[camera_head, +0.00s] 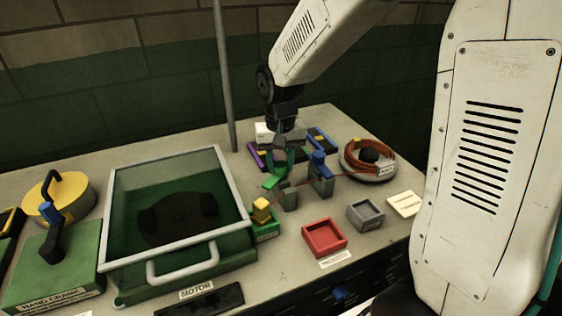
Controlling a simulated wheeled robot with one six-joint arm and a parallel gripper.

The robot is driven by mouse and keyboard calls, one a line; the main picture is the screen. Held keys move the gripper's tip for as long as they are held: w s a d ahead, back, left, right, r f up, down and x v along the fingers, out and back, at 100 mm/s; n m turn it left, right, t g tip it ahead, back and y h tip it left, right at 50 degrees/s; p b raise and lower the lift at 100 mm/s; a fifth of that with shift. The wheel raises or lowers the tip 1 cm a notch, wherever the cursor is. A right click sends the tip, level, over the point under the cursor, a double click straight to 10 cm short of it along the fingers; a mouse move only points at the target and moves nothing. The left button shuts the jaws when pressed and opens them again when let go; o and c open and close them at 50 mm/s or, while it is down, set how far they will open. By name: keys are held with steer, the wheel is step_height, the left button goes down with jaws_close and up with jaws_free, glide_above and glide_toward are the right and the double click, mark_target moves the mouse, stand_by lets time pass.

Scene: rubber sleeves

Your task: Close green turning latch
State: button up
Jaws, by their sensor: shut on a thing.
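The green turning latch (274,181) sits on top of a small grey post (288,199) near the middle of the workbench. My gripper (281,163) points down over the latch from behind and is shut on it. The fingers and part of the latch overlap in the picture, so the exact contact is hidden. A second grey post (321,184) to the right carries a blue latch (319,158). A thin reddish wire runs by the two posts.
A glass-lidded green box (235,243) marked MOTOR stands left, beside a green hand-crank box (52,272). A yellow block (261,209) is close in front of the latch. A red tray (323,238), grey tray (365,215) and wire coil (368,158) lie right.

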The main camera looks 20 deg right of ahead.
mark_target(280, 164)
steer(key=n, duration=0.5)
steer(key=shift+n, duration=0.3)
steer(key=n, duration=0.5)
steer(key=shift+n, duration=0.3)
steer(key=o, duration=1)
step_height(280, 164, up, 8)
steer(key=shift+f, duration=0.1)
stand_by(0.5)
